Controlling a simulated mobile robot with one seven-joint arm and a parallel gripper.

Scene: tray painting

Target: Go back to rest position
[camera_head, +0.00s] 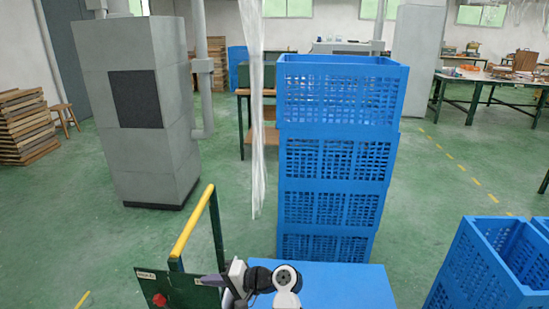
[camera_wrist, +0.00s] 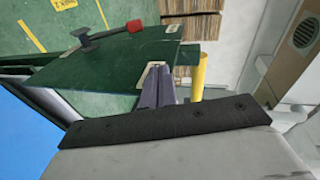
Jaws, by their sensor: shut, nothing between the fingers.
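My gripper (camera_head: 211,281) is low in the head view, at the end of my white and black arm. Its grey-purple fingers are shut and point left, towards a green panel with a red knob (camera_head: 159,299). In the wrist view the shut fingers (camera_wrist: 153,82) stick out past a black strip and overlap the edge of the green panel (camera_wrist: 95,62). Nothing shows between the fingers. I cannot tell whether they touch the panel.
A green and yellow rail (camera_head: 190,232) rises beside the panel. A tall stack of blue crates (camera_head: 338,130) stands ahead, with another blue crate (camera_head: 475,270) at right. A grey cabinet (camera_head: 140,110) stands at left.

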